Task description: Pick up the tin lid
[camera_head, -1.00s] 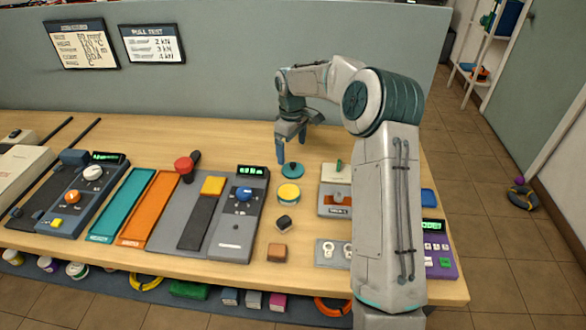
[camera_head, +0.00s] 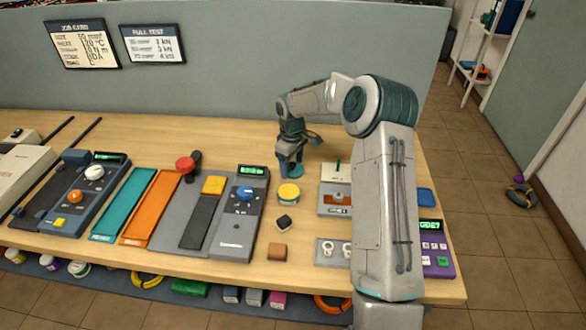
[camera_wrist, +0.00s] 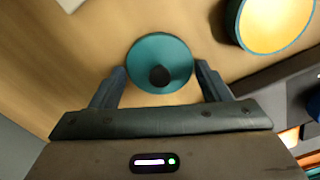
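The tin lid is a round teal disc with a dark knob in its middle; it lies on the wooden bench, seen whole in the wrist view (camera_wrist: 142,49). In the head view the lid (camera_head: 297,172) is partly hidden by my fingers. My gripper (camera_head: 290,172) points down at it. In the wrist view my gripper (camera_wrist: 160,76) is open, with one finger on each side of the lid's near part. I cannot tell if a finger touches the rim. The yellow-topped tin (camera_head: 288,192) stands just in front of the lid; it also shows at upper right in the wrist view (camera_wrist: 272,20).
A dark block (camera_head: 283,222) and a brown block (camera_head: 277,252) lie nearer the front edge. A grey device with a blue knob (camera_head: 240,215) is to the left, and a grey fixture (camera_head: 334,198) to the right. The bench behind and left of the lid is clear.

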